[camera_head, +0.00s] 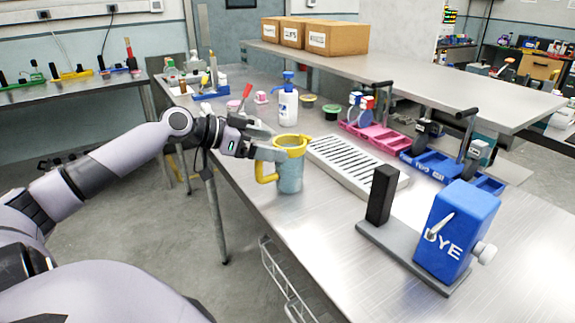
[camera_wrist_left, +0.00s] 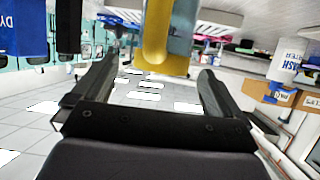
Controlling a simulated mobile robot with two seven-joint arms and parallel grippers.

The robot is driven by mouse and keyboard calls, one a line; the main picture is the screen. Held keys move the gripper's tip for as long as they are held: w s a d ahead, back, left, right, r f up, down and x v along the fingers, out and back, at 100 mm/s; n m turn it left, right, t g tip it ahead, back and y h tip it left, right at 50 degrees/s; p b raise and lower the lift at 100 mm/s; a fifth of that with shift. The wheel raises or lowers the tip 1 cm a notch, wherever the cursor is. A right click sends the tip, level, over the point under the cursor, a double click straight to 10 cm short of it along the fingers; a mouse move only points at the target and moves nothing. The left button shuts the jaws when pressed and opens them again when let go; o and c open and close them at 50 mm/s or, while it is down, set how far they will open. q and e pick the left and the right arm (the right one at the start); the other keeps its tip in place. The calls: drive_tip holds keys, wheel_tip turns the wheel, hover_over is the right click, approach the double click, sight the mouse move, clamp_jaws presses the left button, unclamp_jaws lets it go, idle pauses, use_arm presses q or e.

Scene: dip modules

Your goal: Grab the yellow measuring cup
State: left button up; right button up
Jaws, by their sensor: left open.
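The measuring cup (camera_head: 290,175) stands upright on the steel table, with a yellow rim, a yellow handle (camera_head: 266,172) and a see-through bluish body. My left gripper (camera_head: 268,142) is at the cup's left side, near the rim and above the handle. It is open and empty. In the left wrist view the yellow handle (camera_wrist_left: 155,45) shows at the top, lined up with the gap between the open fingers of the gripper (camera_wrist_left: 155,72). I cannot tell whether a finger touches the cup. My right gripper is not in view.
A white slatted drain tray (camera_head: 350,165) lies just right of the cup. A blue DYE box (camera_head: 455,230) on a grey base stands at the front right. A white pump bottle (camera_head: 288,107) and small tubs stand behind. Bare table lies in front of the cup.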

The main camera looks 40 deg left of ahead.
sight(275, 144)
use_arm(q)
drive_tip(key=shift+w+d+f+p, duration=0.15)
drive_tip(key=shift+w, duration=0.35)
drive_tip(key=shift+w+d+f+p, duration=0.1)
drive_tip(key=shift+w+p, duration=0.05)
drive_tip(key=shift+w, duration=0.35)
drive_tip(key=shift+x, duration=0.9)
drive_tip(key=shift+f, duration=0.1)
drive_tip(key=c, duration=1.4)
